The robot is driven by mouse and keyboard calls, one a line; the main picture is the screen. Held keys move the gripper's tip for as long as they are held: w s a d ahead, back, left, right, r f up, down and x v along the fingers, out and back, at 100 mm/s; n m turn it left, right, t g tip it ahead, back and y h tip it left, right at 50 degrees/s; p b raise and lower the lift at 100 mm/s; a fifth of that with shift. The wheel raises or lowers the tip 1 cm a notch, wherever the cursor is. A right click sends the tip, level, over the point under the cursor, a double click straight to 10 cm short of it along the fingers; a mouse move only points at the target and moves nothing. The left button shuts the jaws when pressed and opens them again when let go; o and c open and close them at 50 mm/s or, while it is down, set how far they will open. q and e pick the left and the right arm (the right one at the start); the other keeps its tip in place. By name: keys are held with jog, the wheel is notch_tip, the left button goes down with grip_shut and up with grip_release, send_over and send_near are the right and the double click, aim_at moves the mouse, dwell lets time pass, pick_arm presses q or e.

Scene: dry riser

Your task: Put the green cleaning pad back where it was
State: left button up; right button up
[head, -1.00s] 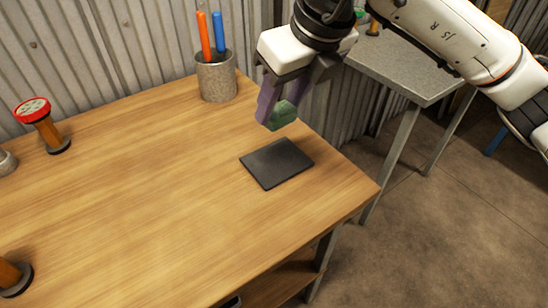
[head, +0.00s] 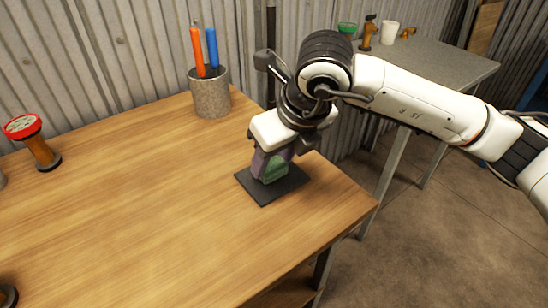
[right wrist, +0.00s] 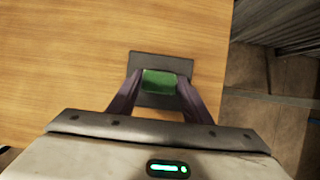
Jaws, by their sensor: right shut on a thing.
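The green cleaning pad (head: 273,168) is between the fingers of my right gripper (head: 270,172), which is shut on it. In the head view the pad is low over the dark square mat (head: 262,195) near the table's right edge. I cannot tell whether the pad touches the mat. The right wrist view shows the pad (right wrist: 159,82) between the two purple-grey fingers, with the dark mat (right wrist: 160,62) beyond and below it. My left gripper is not in view.
A grey pot (head: 210,98) with an orange and a blue stick stands at the back of the wooden table (head: 130,200). A red-topped stand (head: 38,145) is at the left. A grey side table (head: 440,68) holds several small things. The table's middle is clear.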

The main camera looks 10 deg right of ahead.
jog(key=shift+f, duration=0.15)
jog(key=o, duration=1)
jog(key=shift+r, duration=0.55)
jog(key=p+v, duration=0.1)
jog(key=v, duration=1)
jog(key=shift+s, duration=0.2)
jog(key=shift+r, duration=0.1)
